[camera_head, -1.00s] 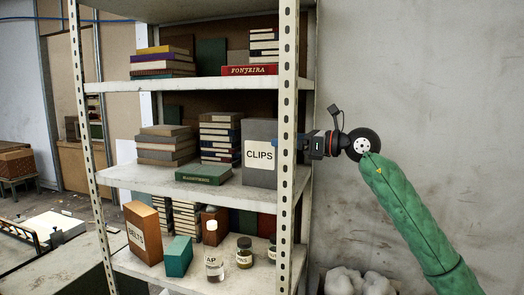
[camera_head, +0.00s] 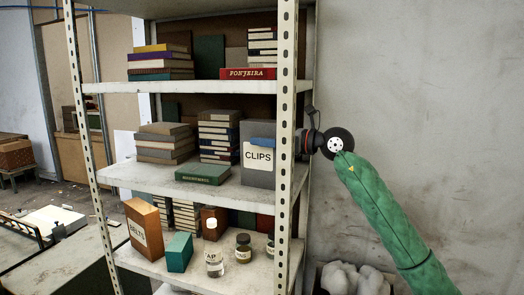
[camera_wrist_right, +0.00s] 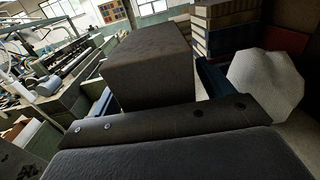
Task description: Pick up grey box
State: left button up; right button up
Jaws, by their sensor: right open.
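The grey box (camera_head: 258,174) with a white CLIPS label stands upright at the right end of the middle shelf. My right gripper (camera_head: 264,141) comes in from the right, past the shelf's front post. One blue finger shows across the box's front, just above the label; the other is hidden. In the right wrist view, the grey box (camera_wrist_right: 150,58) sits between the two spread blue fingers of my right gripper (camera_wrist_right: 155,88). The gripper is open around the box; I cannot tell whether the fingers touch it. My left gripper is out of view.
The perforated front post (camera_head: 286,130) stands close beside my right wrist. A green book (camera_head: 203,174) and a book stack (camera_head: 219,135) are left of the box. The upper shelf (camera_head: 200,88) is above. Jars (camera_head: 214,262) stand on the lower shelf.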

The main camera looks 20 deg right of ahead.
jog(key=c, duration=1.3)
